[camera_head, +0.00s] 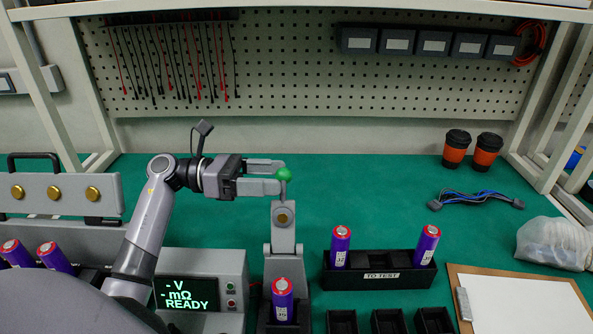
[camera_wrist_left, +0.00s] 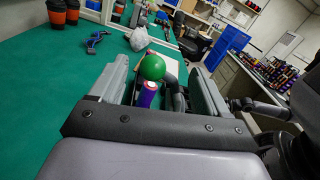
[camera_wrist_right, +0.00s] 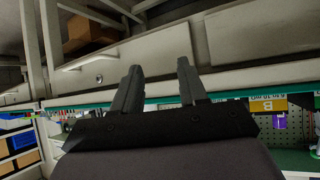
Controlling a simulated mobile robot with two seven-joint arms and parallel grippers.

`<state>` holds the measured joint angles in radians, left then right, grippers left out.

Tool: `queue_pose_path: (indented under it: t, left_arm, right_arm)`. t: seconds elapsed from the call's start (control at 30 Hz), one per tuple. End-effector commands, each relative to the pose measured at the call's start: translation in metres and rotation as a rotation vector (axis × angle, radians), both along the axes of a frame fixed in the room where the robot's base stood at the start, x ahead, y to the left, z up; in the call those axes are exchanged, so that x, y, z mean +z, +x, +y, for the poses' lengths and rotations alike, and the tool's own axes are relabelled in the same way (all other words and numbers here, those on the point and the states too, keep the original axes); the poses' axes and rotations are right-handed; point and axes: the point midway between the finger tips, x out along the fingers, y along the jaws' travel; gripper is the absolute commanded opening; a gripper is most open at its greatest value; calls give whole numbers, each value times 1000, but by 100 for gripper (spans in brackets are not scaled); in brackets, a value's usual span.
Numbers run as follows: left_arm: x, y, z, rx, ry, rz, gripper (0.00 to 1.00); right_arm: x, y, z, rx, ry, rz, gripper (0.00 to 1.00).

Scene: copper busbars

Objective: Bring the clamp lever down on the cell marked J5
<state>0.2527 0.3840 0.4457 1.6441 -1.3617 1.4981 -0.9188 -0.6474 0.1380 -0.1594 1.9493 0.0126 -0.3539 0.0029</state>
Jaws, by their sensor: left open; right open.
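The clamp (camera_head: 283,236) stands upright at the front middle with its lever raised and a green ball knob (camera_head: 284,174) on top. A purple cell (camera_head: 282,298) sits upright in the clamp's base; its label is too small to read surely. My left gripper (camera_head: 283,172) is open, its fingers level at the knob. In the left wrist view the green knob (camera_wrist_left: 152,67) shows between the spread fingers, with no clear contact, and a purple cell (camera_wrist_left: 147,95) shows below it. My right gripper (camera_wrist_right: 157,75) is open and empty, away from the clamp; it is outside the head view.
A black "TO TEST" rack (camera_head: 378,272) with two purple cells stands right of the clamp. A meter (camera_head: 200,290) reading READY stands left. Empty black holders (camera_head: 388,322) and a clipboard (camera_head: 520,302) are at the front right. The green mat behind the clamp is clear.

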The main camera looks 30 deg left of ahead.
Motion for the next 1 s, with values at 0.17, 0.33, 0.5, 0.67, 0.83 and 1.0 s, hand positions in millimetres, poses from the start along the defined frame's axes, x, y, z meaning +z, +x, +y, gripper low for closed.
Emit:
queue_pose_path:
  t: [0.17,0.33,0.5,0.67,0.83,1.0]
  left_arm:
    - [4,13,-25,-2,-6,-1,76]
    - [2,22,-38,1,-4,-1,76]
    - [1,24,-42,0,-2,-1,76]
    - [1,24,-42,0,-2,0,76]
    - [1,23,-42,1,-2,0,24]
    - [0,23,-41,2,-1,-2,0]
  right_arm:
    - [11,-1,0,0,0,1,43]
    - [15,-1,0,0,0,2,43]
    - [15,-1,0,0,0,2,43]
    - [15,-1,0,0,0,2,43]
    - [15,-1,0,1,-1,3,43]
    - [14,-1,-1,1,-2,3,43]
